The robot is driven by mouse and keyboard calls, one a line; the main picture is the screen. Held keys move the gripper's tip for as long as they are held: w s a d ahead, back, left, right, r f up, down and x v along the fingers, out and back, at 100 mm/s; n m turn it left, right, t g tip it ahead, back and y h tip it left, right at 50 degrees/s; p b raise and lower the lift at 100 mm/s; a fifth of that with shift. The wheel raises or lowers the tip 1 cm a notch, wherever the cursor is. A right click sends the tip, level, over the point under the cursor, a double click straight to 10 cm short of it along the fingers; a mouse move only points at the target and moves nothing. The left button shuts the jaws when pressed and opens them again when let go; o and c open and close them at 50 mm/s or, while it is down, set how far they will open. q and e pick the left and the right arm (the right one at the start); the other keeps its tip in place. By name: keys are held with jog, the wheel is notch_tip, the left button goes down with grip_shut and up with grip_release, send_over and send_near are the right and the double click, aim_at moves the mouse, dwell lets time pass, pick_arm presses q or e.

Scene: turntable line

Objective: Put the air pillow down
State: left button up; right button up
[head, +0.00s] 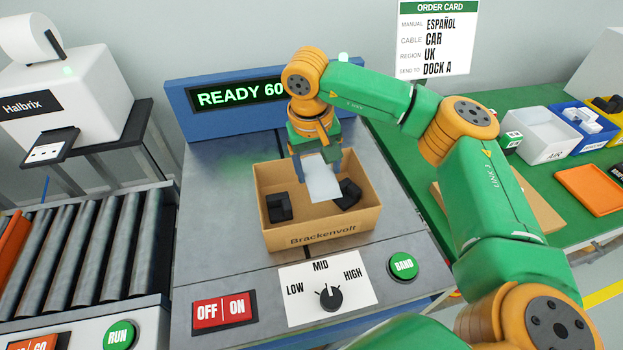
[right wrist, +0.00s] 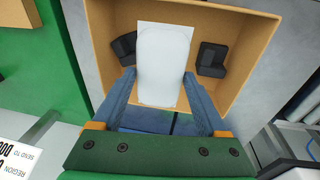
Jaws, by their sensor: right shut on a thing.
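The air pillow (head: 322,182) is a pale whitish pad. It also shows in the right wrist view (right wrist: 163,60). My right gripper (head: 318,160) is shut on it, with a blue finger on each side of its near end in the right wrist view (right wrist: 160,92). The pillow is over the open cardboard box (head: 320,233), between two black pieces, one at left (head: 279,207) and one at right (head: 347,194). I cannot tell whether the pillow touches the box floor. My left gripper is not in view.
The box stands on a grey machine top before a blue display (head: 240,95) reading READY 60. A control panel with a dial (head: 328,297) lies in front. A roller conveyor (head: 90,245) is at left. A green table at right holds a white bin (head: 545,135) and an orange tray (head: 588,190).

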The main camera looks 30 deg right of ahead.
aim_at(310, 171)
jog(key=f, duration=0.2)
jog(key=w+a+f+p, duration=0.1)
jog(key=f, duration=0.1)
jog(key=shift+f, duration=0.35)
jog(key=shift+d, duration=0.1)
jog(key=shift+f, duration=0.1)
jog(key=shift+f+b, duration=0.5)
jog(key=shift+f, duration=0.05)
jog(key=o, duration=1.2)
jog(key=shift+r+p, duration=0.5)
jog(key=shift+r, duration=0.1)
jog(key=r, duration=0.4)
jog(key=a+r, duration=0.1)
jog(key=r, duration=0.7)
jog(key=shift+s+a+b, duration=0.35)
jog(key=shift+s+a, duration=0.05)
